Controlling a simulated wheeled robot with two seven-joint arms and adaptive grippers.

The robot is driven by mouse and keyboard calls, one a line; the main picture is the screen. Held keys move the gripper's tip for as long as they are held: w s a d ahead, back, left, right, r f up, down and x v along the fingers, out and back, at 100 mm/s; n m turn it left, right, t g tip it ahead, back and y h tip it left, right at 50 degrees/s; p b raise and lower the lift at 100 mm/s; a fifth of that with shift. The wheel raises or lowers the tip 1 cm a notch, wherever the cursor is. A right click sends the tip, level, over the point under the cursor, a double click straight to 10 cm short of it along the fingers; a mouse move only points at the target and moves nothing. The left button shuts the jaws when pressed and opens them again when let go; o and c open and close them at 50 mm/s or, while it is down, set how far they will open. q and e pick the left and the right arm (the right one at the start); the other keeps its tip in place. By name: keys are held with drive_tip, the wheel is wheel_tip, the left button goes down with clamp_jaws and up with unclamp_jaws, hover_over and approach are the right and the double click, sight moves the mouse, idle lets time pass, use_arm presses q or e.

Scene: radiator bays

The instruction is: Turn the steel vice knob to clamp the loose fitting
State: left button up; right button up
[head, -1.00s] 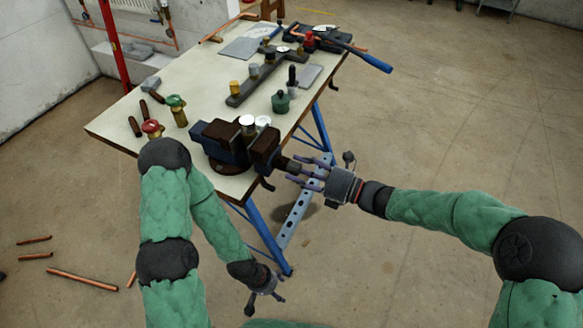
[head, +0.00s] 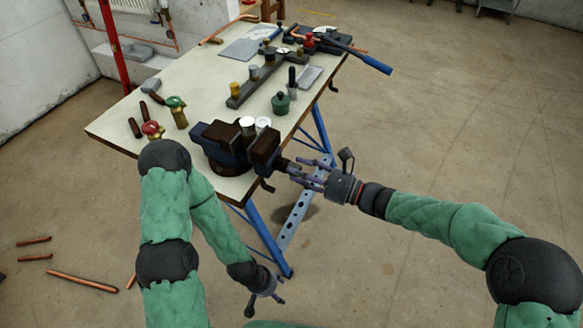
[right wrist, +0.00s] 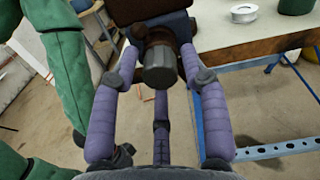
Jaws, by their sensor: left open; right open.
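The vice (head: 222,142), dark blue and rusty brown, stands on the near corner of the bench. Its steel knob (right wrist: 158,66) is a short grey cylinder pointing towards my right gripper. My right gripper (head: 305,170) is open, with its purple fingers spread around the knob's end; I cannot tell whether they touch it. My left gripper (head: 265,299) is open and empty, low beside the bench.
The bench top (head: 200,85) carries red (head: 152,129) and green-handled valves (head: 176,104), a green pot (head: 281,103), a dark rail (head: 256,80) and a blue-handled tool (head: 370,62). Blue bench legs (head: 259,232) stand below the vice. Copper pipes (head: 82,281) lie on the floor; floor at right is clear.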

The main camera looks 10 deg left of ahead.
drive_tip(key=shift+n, duration=0.9)
drive_tip(key=shift+a, duration=0.1)
